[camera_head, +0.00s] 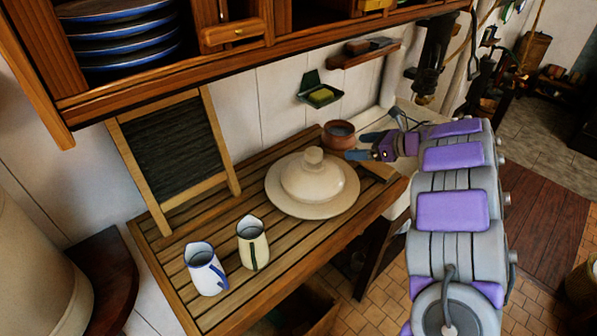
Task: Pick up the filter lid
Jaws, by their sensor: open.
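A cream domed lid with a round knob (311,178) sits on a wide plate (281,203) on the slatted wooden counter. It is the only lid I see, and I cannot tell whether it is the filter lid. My gripper (362,146) is open, its two fingers pointing left, to the right of the dome and a little above the counter. It is close to a small brown pot (338,134) behind it. I see nothing held between the fingers.
Two small jugs, one white and blue (205,270) and one cream (253,243), stand at the counter's front left. A washboard (172,150) leans on the wall. A wooden cabinet (240,55) overhangs the counter. A soap dish (320,95) hangs behind.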

